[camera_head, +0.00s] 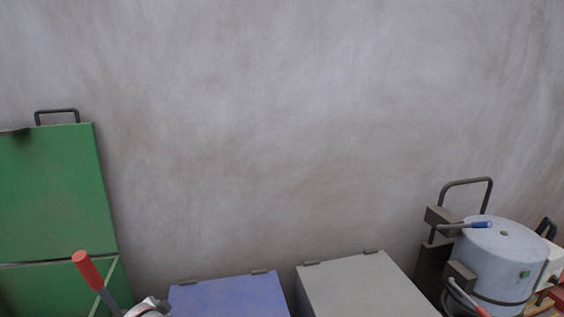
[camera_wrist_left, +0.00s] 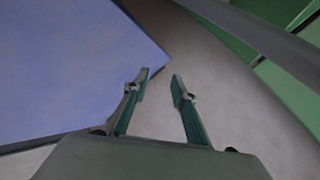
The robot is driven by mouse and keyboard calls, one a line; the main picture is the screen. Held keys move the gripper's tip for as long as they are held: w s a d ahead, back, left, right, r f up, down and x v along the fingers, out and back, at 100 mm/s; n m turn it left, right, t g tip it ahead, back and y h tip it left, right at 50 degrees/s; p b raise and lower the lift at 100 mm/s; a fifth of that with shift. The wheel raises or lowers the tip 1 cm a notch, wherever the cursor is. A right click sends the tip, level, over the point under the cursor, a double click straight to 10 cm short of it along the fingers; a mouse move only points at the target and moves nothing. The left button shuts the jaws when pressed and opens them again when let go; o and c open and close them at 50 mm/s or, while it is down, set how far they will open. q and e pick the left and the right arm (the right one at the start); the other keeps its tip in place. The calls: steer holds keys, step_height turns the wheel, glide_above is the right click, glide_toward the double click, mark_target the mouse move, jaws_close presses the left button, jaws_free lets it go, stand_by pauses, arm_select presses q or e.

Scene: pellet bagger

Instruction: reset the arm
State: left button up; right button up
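My left gripper (camera_wrist_left: 160,85) shows in the left wrist view with its two fingers apart and nothing between them. It is open, with a blue flat-topped box (camera_wrist_left: 65,65) beside and behind its left finger and bare grey surface behind the gap. In the head view, a small pale part at the lower edge, next to the lever, may be my left arm, but too little shows to tell. My right gripper is in neither view.
The head view shows a green cabinet (camera_head: 50,190), a red-handled lever (camera_head: 88,268), the blue box (camera_head: 230,296), a grey box (camera_head: 360,287) and a pale drum machine (camera_head: 500,260) with handles. A grey bar (camera_wrist_left: 265,40) crosses the wrist view. The wall above is bare.

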arm_select(q)
steer(key=shift+n+t+h, duration=0.4)
steer(key=shift+t+h, duration=0.1)
steer(key=shift+h, duration=0.4)
steer(key=s+d+f, duration=0.2)
steer(key=s, duration=0.2)
steer(key=s+d+f, duration=0.2)
steer(key=s, duration=0.1)
steer(key=s+d+f, duration=0.2)
steer(key=s+f, duration=0.1)
steer(key=s, duration=0.1)
steer(key=shift+s, duration=0.35)
steer(key=s+d+n+h, duration=0.1)
steer(key=s+d, duration=0.4)
steer(key=s, duration=0.6)
steer(key=s+d+n+h, duration=0.2)
steer(key=s+d, duration=0.4)
steer(key=s, duration=0.5)
steer(key=shift+s+d+r+t+h, duration=0.2)
steer(key=shift+s+r+t+h, duration=0.15)
steer(key=shift+h, duration=0.25)
